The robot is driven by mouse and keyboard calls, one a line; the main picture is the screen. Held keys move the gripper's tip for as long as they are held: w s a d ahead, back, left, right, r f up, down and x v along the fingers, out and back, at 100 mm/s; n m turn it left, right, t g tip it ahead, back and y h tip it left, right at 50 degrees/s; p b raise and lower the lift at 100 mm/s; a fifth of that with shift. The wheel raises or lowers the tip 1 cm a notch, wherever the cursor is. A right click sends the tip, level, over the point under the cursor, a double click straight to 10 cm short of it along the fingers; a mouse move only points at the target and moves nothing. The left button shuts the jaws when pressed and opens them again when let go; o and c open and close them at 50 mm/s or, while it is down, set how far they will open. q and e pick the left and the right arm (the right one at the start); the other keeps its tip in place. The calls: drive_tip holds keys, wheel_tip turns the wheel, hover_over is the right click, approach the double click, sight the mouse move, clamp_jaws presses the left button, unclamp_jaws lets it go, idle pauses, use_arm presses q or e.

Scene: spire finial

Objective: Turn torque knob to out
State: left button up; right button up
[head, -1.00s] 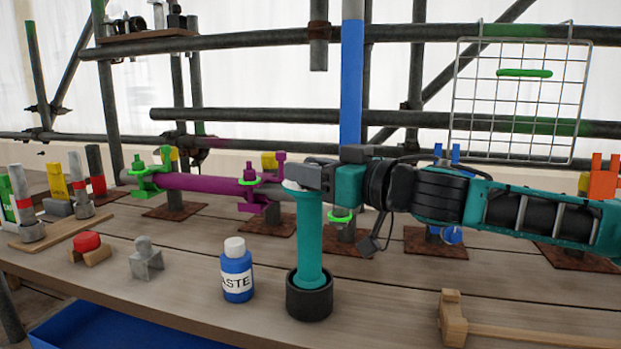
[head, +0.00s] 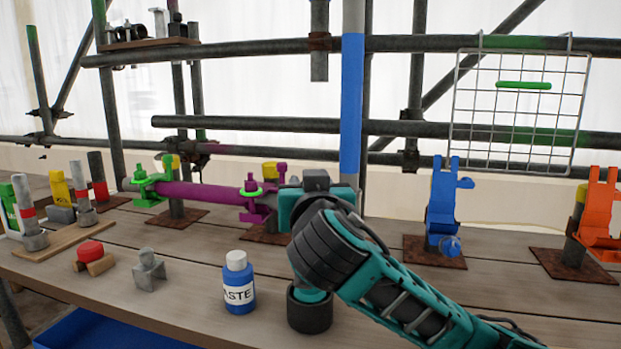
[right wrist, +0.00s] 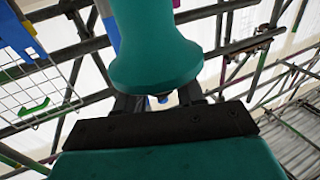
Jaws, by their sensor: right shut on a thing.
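A teal upright tool (head: 309,294) stands in a black cup (head: 309,315) on the bench. In the head view my right arm hides most of it. My right gripper (head: 312,190) is at the tool's top end. In the right wrist view, which looks upside down, the tool's flared teal end (right wrist: 153,60) lies across my right gripper (right wrist: 160,101). A small grey tip, seemingly the torque knob (right wrist: 163,98), shows between the fingers, which are shut on it. The fingertips are partly hidden, and the knob's setting cannot be read. My left gripper is not in view.
A blue paste bottle (head: 238,286) stands left of the cup. Magenta (head: 252,205), blue (head: 442,212) and orange (head: 599,215) clamps stand behind. A grey block (head: 148,270) and a red-topped piece (head: 90,254) lie left. The bench right of the cup is largely covered by my arm.

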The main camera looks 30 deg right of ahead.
drive_tip(key=m+g+h, duration=0.3)
drive_tip(key=h, duration=0.1)
drive_tip(key=shift+a+p, duration=0.1)
drive_tip(key=shift+p, duration=0.25)
drive_tip(key=shift+m+g+h, duration=1.2)
drive_tip(key=shift+m+g, duration=0.2)
drive_tip(key=shift+g, duration=0.2)
drive_tip(key=o, duration=0.9)
drive_tip(key=shift+o, duration=0.2)
drive_tip(key=v, duration=1.2)
drive_tip(key=shift+a, duration=0.45)
